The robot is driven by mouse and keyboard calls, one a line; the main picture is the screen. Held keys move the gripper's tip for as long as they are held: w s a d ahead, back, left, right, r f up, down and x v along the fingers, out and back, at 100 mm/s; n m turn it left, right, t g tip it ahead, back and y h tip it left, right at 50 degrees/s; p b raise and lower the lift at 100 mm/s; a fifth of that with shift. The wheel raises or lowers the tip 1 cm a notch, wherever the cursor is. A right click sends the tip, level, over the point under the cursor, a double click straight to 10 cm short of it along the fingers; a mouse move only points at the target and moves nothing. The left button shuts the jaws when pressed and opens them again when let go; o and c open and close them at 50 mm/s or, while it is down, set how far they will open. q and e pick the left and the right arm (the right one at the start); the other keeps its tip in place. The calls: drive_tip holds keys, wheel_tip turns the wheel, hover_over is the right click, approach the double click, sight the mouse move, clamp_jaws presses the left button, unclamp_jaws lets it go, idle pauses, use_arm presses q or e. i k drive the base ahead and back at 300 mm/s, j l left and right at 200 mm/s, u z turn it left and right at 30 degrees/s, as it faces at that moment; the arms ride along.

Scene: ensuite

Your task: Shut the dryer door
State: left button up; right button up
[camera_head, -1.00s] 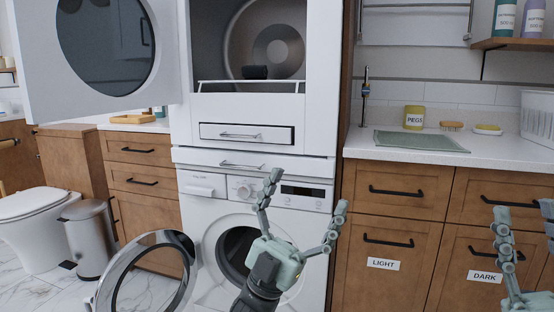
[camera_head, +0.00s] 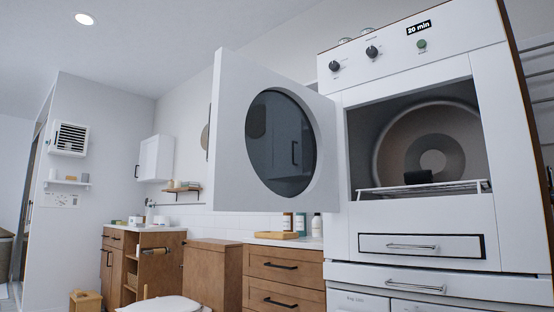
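The dryer (camera_head: 455,235) is the white upper unit at the right, with knobs and a "20 min" display (camera_head: 419,27). Its white square door (camera_head: 232,130), with a round dark window (camera_head: 281,145), stands wide open, swung out to the left of the opening. The drum (camera_head: 432,130) is exposed. A wire rack (camera_head: 425,188) sits at the opening's lower edge, with a small dark object (camera_head: 418,177) on or behind it. Neither of my grippers is in this view.
Below the dryer are a handled drawer (camera_head: 420,246) and the top of the washer (camera_head: 360,301). Wooden drawers (camera_head: 284,268) with bottles on the counter stand behind and below the door. A toilet (camera_head: 165,304) is at lower left. The space left of the door looks open.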

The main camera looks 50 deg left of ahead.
sight(271, 144)
drive_tip(key=j+z, duration=0.1)
drive_tip(key=j, duration=1.6)
drive_tip(key=j+z, duration=0.15)
drive_tip(key=j, duration=1.5)
drive_tip(key=k, duration=0.05)
